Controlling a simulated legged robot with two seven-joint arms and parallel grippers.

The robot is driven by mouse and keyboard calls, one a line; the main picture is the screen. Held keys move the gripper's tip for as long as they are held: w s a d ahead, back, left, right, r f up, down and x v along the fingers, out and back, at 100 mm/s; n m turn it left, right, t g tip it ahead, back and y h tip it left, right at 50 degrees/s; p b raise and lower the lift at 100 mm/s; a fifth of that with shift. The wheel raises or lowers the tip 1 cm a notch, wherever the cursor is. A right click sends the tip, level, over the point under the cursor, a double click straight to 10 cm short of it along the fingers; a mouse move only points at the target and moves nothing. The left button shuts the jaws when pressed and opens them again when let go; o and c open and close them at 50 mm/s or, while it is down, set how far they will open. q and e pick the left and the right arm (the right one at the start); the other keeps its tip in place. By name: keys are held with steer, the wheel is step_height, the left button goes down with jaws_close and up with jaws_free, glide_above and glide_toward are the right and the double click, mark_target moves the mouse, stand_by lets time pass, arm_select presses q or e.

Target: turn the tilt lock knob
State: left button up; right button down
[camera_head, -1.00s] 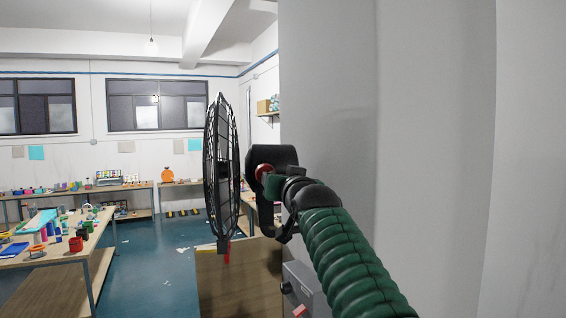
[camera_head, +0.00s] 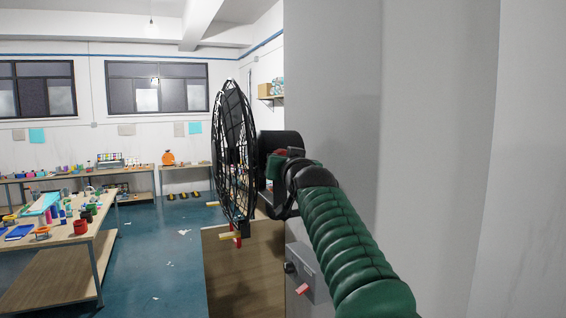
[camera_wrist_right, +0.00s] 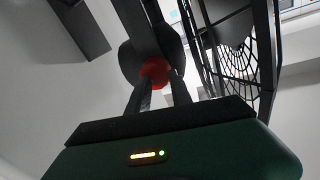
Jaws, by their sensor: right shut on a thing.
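A black caged fan (camera_head: 236,155) stands on edge in the middle of the head view, its black motor housing (camera_head: 282,145) to the right of the cage. The fan cage (camera_wrist_right: 240,50) is to the right there. My left gripper is not in view.
A wooden cabinet (camera_head: 240,270) stands below the fan, with a grey box (camera_head: 308,275) beside it. A large pale wall (camera_head: 390,120) fills the right. Workbenches (camera_head: 70,240) with several small items are at the left, with open blue floor between.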

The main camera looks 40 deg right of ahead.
steer(key=shift+w+a, duration=0.3)
steer(key=shift+a, duration=0.4)
steer(key=c, duration=1.6)
jaws_free()
steer(key=shift+a, duration=0.1)
steer(key=o, duration=0.4)
steer(key=shift+w+a, duration=0.2)
steer(key=o, duration=0.5)
steer(key=shift+c, duration=0.2)
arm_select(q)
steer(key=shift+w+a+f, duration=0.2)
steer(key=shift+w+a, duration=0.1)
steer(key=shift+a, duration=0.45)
arm_select(e)
steer(key=shift+d, duration=0.15)
steer(key=shift+f, duration=0.1)
steer(key=shift+s+d, duration=0.1)
